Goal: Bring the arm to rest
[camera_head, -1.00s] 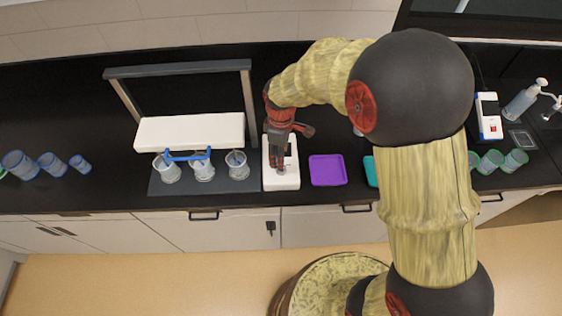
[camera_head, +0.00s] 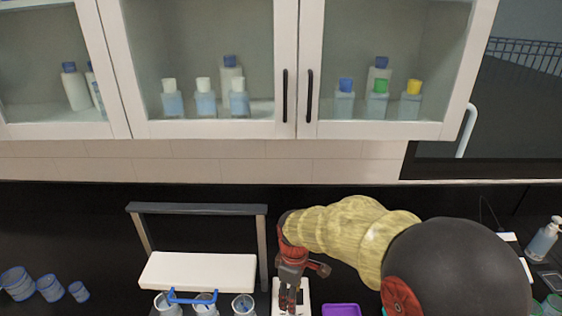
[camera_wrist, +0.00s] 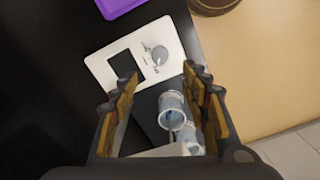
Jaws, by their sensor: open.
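My gripper (camera_head: 290,292) hangs over the black counter, above a white device (camera_head: 304,297). In the wrist view, my gripper (camera_wrist: 160,85) has its fingers spread apart with nothing between them. There the white device (camera_wrist: 153,70) shows a dark panel and a round grey knob beyond the fingertips. Glass beakers (camera_wrist: 172,112) are below, partly hidden by the right finger. My arm bends from the lower right of the head view to the gripper.
A white shelf (camera_head: 198,272) in a grey frame stands left of my gripper, with several beakers (camera_head: 205,306) before it. A purple tray (camera_head: 341,311) is to the right. Blue-rimmed cups (camera_head: 50,287) stand far left. Glass-fronted cabinets (camera_head: 215,70) hang above.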

